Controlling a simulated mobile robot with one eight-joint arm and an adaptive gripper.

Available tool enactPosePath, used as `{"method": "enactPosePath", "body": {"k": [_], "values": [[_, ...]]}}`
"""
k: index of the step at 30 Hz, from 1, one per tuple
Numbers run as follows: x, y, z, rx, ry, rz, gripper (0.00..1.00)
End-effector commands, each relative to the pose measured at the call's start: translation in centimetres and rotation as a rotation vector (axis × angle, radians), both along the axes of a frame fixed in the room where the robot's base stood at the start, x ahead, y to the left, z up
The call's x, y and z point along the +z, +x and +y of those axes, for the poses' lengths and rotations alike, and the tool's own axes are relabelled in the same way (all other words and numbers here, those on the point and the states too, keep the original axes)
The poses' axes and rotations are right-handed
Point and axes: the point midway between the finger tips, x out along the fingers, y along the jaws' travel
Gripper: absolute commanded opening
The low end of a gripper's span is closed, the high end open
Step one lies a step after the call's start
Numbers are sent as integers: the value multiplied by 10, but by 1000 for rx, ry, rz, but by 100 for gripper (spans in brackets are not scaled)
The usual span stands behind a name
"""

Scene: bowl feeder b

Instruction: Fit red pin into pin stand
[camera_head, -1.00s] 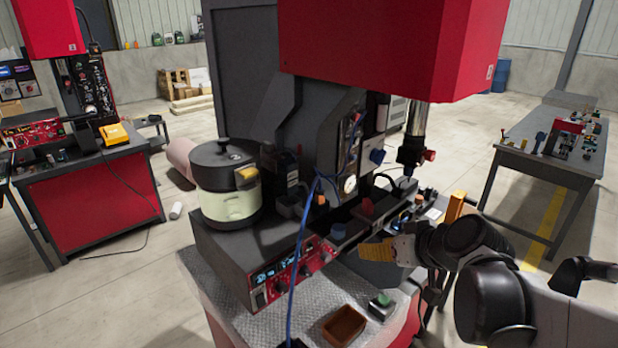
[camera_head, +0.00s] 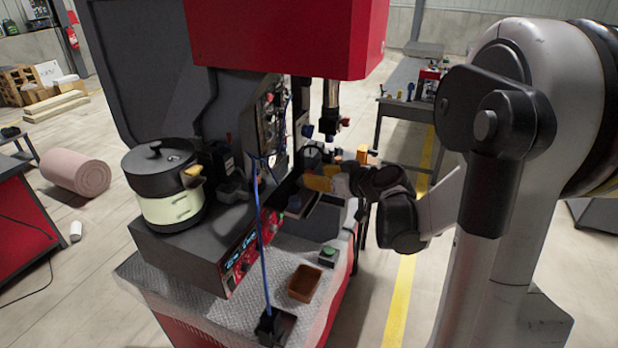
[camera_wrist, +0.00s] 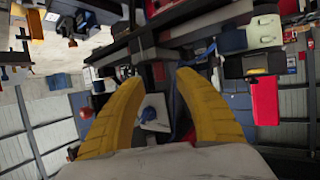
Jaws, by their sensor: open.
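My gripper (camera_head: 322,181) has yellow fingers and reaches in from the right at the machine's work area. In the wrist view its two curved fingers (camera_wrist: 160,78) are spread apart, with nothing held between them. A blue-topped knob or pin (camera_wrist: 149,112) on a pale plate shows beyond the gap between the fingers. A red block-like part (camera_wrist: 264,102) shows to the right of the fingers. I cannot tell which small part is the red pin. I cannot surely pick out the pin stand among the dark parts near the gripper.
The red-headed machine (camera_head: 290,35) overhangs the work area. A lidded pot-like bowl feeder (camera_head: 165,190) stands left. A brown tray (camera_head: 305,284), a green-button box (camera_head: 328,256) and a blue cable (camera_head: 262,240) are in front. A grey table (camera_head: 405,105) stands behind.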

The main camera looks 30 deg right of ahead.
Motion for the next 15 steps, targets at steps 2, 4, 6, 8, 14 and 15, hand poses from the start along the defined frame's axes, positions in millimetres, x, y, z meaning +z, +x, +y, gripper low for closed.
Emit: {"method": "enactPosePath", "body": {"k": [2, 4, 6, 8, 14, 15], "values": [[-7, 13, 3, 3, -1, -1, 40], [-11, 23, 4, 2, 1, 0, 40], [-14, 30, 5, 0, -1, 0, 40], [-15, 33, 5, -1, -1, 0, 40], [-16, 34, 5, -2, -1, 0, 40], [-16, 34, 5, -2, -1, 0, 39]]}}
